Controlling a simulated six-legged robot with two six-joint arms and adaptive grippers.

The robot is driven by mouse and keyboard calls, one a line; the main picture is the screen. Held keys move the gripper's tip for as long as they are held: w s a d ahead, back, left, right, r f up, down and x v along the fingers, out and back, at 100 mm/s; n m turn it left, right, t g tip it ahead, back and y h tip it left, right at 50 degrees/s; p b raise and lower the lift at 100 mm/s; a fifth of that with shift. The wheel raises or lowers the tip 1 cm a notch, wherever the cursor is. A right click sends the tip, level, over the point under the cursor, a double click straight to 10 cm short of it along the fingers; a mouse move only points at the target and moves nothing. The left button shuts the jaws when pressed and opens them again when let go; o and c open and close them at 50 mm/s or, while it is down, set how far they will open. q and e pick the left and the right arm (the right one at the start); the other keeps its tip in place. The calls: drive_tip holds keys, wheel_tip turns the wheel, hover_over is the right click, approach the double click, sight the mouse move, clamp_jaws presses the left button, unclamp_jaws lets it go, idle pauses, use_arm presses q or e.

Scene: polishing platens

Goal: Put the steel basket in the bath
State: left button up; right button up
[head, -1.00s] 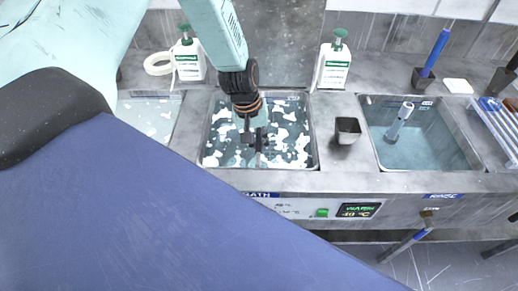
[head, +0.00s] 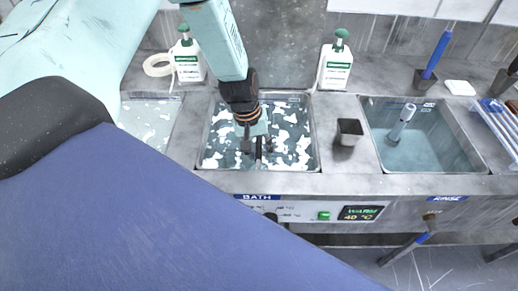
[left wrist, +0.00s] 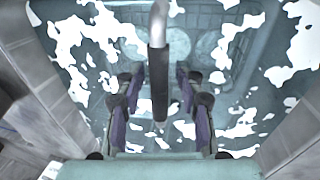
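The bath (head: 316,150) is the middle sink, labelled BATH, with white foam patches on its water. My left gripper (head: 257,147) is over it, pointing down. In the left wrist view, the gripper's fingers (left wrist: 158,100) stand open on both sides of the dark grip of the steel basket's handle (left wrist: 159,85), with gaps beside it. The handle also shows in the head view (head: 258,152). The steel basket (left wrist: 205,22) lies under the water, partly hidden by foam, with round shapes in it. My right gripper is out of view.
The rinse sink (head: 425,165) at right holds a grey-white cylinder (head: 403,122). A dark cup (head: 349,132) stands between the sinks. Green-topped bottles (head: 336,65) (head: 187,60) stand behind. A foamy sink (head: 150,120) is at left. A rack (head: 500,120) stands far right.

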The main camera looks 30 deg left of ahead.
use_arm(q)
drive_tip(key=shift+w+a+r+p, duration=0.1)
drive_tip(key=shift+r+p, duration=0.3)
drive_tip(key=shift+r, duration=0.05)
wheel_tip(320, 180, up, 11)
drive_tip(key=s+a+p, duration=0.1)
drive_tip(key=p, duration=0.5)
drive_tip(key=shift+s+a+r, duration=0.15)
drive_tip(key=shift+s+a, duration=0.1)
drive_tip(key=shift+a, duration=0.1)
